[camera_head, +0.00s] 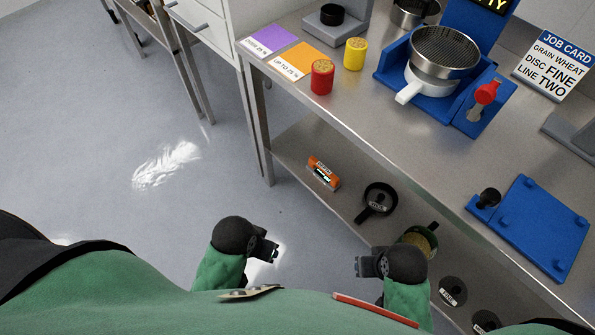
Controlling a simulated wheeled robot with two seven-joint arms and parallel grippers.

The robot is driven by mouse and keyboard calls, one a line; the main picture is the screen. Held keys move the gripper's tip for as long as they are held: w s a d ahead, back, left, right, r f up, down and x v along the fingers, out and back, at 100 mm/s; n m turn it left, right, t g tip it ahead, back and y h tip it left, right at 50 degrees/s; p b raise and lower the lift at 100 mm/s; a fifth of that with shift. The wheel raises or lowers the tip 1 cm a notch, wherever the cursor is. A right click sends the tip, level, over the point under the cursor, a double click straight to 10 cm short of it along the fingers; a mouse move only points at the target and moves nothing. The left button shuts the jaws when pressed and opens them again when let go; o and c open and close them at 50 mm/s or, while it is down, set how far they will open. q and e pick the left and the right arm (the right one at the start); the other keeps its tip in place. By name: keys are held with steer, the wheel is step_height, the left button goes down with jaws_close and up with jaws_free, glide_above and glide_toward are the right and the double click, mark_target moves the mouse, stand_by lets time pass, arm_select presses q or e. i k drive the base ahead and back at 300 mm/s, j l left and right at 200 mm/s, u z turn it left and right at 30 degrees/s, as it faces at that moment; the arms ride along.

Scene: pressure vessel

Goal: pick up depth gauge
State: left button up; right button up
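No thing in view is clearly marked as a depth gauge. An orange and black item with a small label (323,173) lies on the lower shelf of the steel bench; I cannot tell whether it is the gauge. My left gripper (271,250) is in front of the bench, below and left of that item in the picture, and apart from it. My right gripper (359,266) is further right, near the lower shelf's front edge. Both grippers look empty. Their fingers are too small to tell if they are open or shut.
The bench top (395,115) carries red (322,77) and yellow (355,54) jars, a blue stand with a sieve (445,50) and a blue plate (540,225). The floor at left is clear.

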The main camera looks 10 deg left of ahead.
mark_target(322, 173)
steer(key=k+j+z, duration=0.15)
steer(key=z, duration=0.25)
steer(key=k+j+z, duration=0.1)
steer(key=z, duration=0.3)
steer(key=k+z, duration=0.3)
steer(key=z, duration=0.15)
steer(key=u, duration=1.05)
